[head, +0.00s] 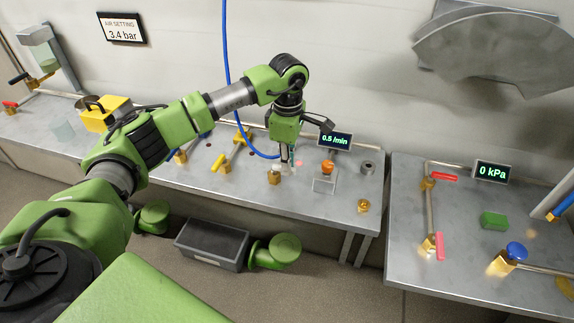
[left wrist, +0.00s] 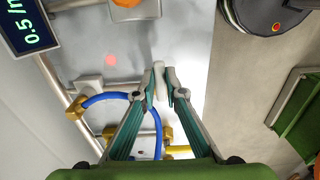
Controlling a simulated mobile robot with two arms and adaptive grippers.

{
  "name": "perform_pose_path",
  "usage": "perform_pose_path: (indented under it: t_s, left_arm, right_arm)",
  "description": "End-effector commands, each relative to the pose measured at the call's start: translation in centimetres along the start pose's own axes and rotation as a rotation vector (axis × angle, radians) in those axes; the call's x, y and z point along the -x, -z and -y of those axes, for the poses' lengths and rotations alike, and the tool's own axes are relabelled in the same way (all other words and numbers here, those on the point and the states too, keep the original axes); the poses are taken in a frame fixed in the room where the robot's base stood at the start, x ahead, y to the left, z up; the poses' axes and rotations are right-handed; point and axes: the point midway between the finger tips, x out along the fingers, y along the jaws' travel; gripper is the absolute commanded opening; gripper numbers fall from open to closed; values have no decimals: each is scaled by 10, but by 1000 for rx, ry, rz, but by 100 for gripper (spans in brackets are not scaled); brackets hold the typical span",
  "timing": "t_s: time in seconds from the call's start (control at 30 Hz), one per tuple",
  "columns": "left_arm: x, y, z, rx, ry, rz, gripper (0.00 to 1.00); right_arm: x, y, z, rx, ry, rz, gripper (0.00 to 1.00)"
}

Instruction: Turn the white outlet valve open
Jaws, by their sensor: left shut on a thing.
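My left gripper (head: 285,163) reaches down over the middle bench. In the left wrist view its fingertips (left wrist: 164,82) are closed on a small white handle (left wrist: 160,79), the white outlet valve's lever. A brass valve body (head: 275,178) shows just below the fingers in the head view. The fingers hide most of the lever there, so I cannot tell its exact angle. My right gripper is in neither view.
A display (head: 335,140) reads 0.5 /min behind the gripper. An orange knob (head: 328,166) stands close on its right, and a yellow-handled valve (head: 220,163) on its left. A blue hose (head: 226,80) loops down beside my arm. A second bench (head: 460,270) stands right, across a gap.

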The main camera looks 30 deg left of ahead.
Motion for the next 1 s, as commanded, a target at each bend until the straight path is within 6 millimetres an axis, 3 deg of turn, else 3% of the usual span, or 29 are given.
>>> perform_pose_path:
  t_s: [0.57,0.6,0.63,1.0]
  left_arm:
    - [2,0,-3,33,-5,0,0]
    - [2,0,-3,33,-5,0,19]
    - [2,0,-3,33,-5,0,26]
    - [2,0,-2,30,-2,0,28]
  right_arm:
    - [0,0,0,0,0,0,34]
    - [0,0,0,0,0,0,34]
    - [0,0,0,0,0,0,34]
    - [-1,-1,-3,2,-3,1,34]
